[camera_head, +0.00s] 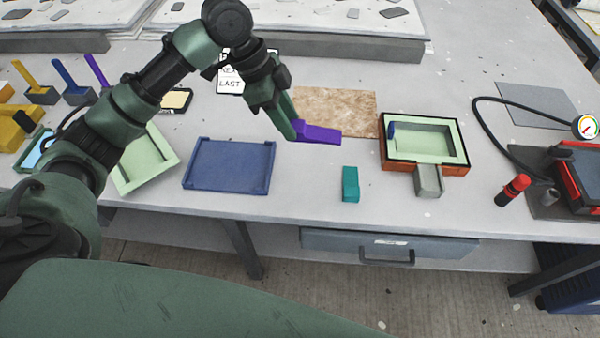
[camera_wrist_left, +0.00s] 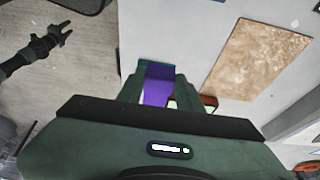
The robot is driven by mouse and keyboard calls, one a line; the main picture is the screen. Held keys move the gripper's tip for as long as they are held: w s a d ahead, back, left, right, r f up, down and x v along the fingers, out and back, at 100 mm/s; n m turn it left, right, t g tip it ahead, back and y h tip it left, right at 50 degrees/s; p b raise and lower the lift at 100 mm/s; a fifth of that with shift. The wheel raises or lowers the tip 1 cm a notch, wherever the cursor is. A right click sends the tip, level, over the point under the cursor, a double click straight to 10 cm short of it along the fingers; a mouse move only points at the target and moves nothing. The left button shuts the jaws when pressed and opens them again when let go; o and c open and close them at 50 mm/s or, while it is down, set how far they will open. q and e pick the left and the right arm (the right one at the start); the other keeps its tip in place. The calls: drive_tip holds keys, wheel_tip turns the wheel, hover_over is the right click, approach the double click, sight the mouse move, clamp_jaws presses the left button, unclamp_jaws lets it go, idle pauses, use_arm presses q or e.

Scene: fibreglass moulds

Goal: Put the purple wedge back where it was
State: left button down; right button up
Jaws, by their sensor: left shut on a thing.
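The purple wedge (camera_head: 318,133) is held between the fingertips of my left gripper (camera_head: 292,128), above the table between the blue tray and the framed mould. It also shows between the jaws in the left wrist view (camera_wrist_left: 157,85). The pale green mould (camera_head: 430,142) sits in a brown frame to the right, with a small blue piece (camera_head: 391,130) upright at its left inner corner and a grey block (camera_head: 428,180) at its front. A teal block (camera_head: 350,184) stands on the table below the wedge. My right gripper (camera_wrist_left: 65,32) appears in the left wrist view, over the floor, with its fingers apart.
A blue tray (camera_head: 228,165) and a pale green tray (camera_head: 150,165) lie to the left. A brown fibrous sheet (camera_head: 336,110) lies behind the wedge. A hose, gauge (camera_head: 586,126) and red-black tool (camera_head: 514,189) are at right. Bare table surrounds the teal block.

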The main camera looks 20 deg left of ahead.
use_arm(q)
wheel_tip(320, 180, down, 17)
drive_tip(key=shift+f+p, duration=0.15)
drive_tip(key=shift+p, duration=0.65)
drive_tip(key=c, duration=0.9)
unclamp_jaws()
drive_tip(key=shift+f, duration=0.1)
drive_tip(key=shift+c, duration=0.2)
drive_tip(key=b+v, duration=0.1)
drive_tip(key=v, duration=1.1)
drive_tip(key=shift+s, duration=0.1)
